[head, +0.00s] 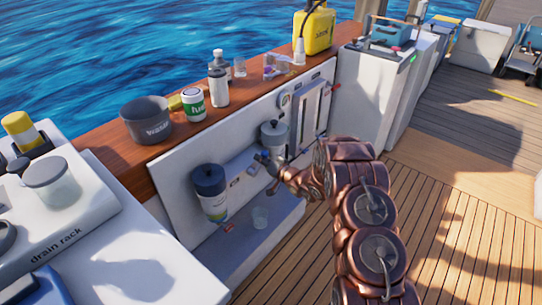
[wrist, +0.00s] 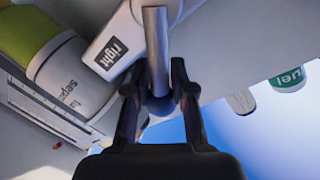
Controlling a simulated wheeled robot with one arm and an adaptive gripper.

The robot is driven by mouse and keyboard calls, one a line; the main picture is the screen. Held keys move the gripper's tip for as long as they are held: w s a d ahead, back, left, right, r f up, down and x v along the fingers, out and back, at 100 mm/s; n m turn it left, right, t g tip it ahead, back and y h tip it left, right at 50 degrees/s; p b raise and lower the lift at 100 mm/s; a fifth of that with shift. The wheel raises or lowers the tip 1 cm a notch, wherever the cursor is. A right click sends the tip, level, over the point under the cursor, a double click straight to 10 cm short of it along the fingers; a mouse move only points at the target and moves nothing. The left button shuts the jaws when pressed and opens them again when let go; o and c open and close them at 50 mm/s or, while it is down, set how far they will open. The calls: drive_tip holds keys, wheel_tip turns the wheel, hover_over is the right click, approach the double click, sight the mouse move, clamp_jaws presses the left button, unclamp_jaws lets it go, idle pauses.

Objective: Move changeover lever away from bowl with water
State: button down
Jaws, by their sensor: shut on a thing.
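The changeover lever (wrist: 157,45) is a grey metal bar in the wrist view. My gripper (wrist: 159,88) is shut on it, with one dark finger on each side. In the head view my gripper (head: 273,180) is at the panel between two separators, and it hides most of the lever. The left separator (head: 211,193) has a dark cap and a pale body with a greenish lower part. The right separator (head: 274,136) has a grey top, and its lower part is hidden. Which bowl holds water I cannot tell. A "right" label (wrist: 113,51) is close beside the lever.
A dark waste pot (head: 147,122), a fuel can (head: 193,104) and bottles stand on the wooden rail above. A drain rack (head: 75,225) is at the left. The deck at the right is open.

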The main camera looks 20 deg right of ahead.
drive_tip(key=shift+w+d+r, duration=0.3)
drive_tip(key=shift+r, duration=0.15)
drive_tip(key=c, duration=1.1)
unclamp_jaws()
drive_tip(key=shift+c, duration=0.2)
drive_tip(key=shift+o, duration=0.2)
drive_tip(key=shift+s+a+f, duration=0.1)
drive_tip(key=shift+f, duration=0.15)
drive_tip(key=v, duration=1.2)
